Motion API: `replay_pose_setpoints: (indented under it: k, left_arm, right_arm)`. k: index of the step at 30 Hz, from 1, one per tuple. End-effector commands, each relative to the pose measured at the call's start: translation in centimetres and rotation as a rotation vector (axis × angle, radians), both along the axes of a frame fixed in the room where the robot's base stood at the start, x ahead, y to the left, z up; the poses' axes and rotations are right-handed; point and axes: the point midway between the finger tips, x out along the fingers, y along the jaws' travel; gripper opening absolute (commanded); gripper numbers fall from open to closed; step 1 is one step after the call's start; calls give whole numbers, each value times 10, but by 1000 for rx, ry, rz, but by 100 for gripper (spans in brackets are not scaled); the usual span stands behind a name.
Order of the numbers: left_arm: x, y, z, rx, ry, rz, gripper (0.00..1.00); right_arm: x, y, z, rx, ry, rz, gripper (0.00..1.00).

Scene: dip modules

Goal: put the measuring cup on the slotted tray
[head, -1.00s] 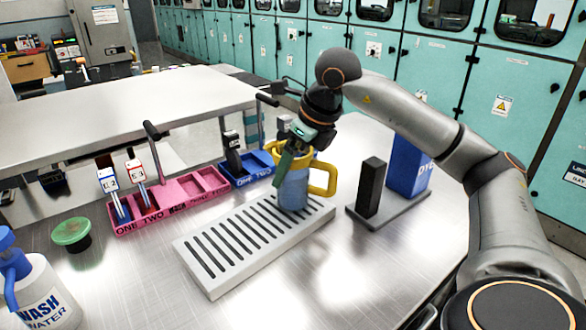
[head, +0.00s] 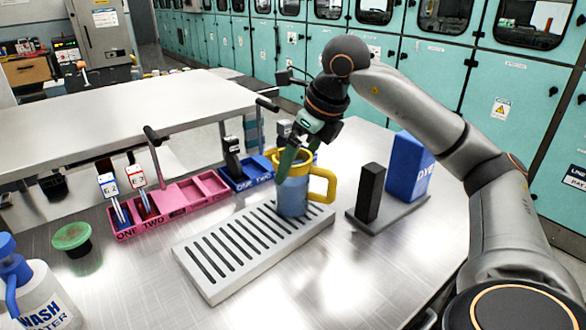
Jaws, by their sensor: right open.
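The measuring cup (head: 293,196) is a clear bluish cup with a yellow rim and a yellow handle on its right. It stands upright on the far right end of the slotted tray (head: 210,283), a pale grey tray with dark slots. My right gripper (head: 288,163) is open at the cup's rim, with a green finger in front of the cup's upper left side. The other finger is partly hidden, and I cannot tell whether the fingers touch the cup. My left gripper is not in view.
A pink rack (head: 186,200) with labelled tools and a blue rack (head: 243,178) stand behind the tray. A blue box and a black block (head: 369,193) share a grey base at the right. A green-topped item (head: 71,236) and a wash bottle (head: 40,295) are at the left.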

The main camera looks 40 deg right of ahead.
Motion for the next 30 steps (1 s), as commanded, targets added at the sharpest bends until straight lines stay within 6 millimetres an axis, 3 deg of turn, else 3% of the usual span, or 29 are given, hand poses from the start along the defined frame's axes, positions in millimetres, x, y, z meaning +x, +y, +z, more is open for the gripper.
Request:
replay_pose_setpoints:
  k: [1, 6, 12, 30]
  left_arm:
    - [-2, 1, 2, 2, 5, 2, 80]
    - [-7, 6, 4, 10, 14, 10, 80]
    - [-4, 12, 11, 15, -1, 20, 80]
    - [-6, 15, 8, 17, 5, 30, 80]
  right_arm:
    - [-4, -1, 14, 1, -4, 0, 100]
    - [-18, -3, 49, 1, -4, 1, 100]
    - [-30, -5, 76, 1, -3, 1, 100]
    - [-34, -6, 83, 0, 0, 0, 100]
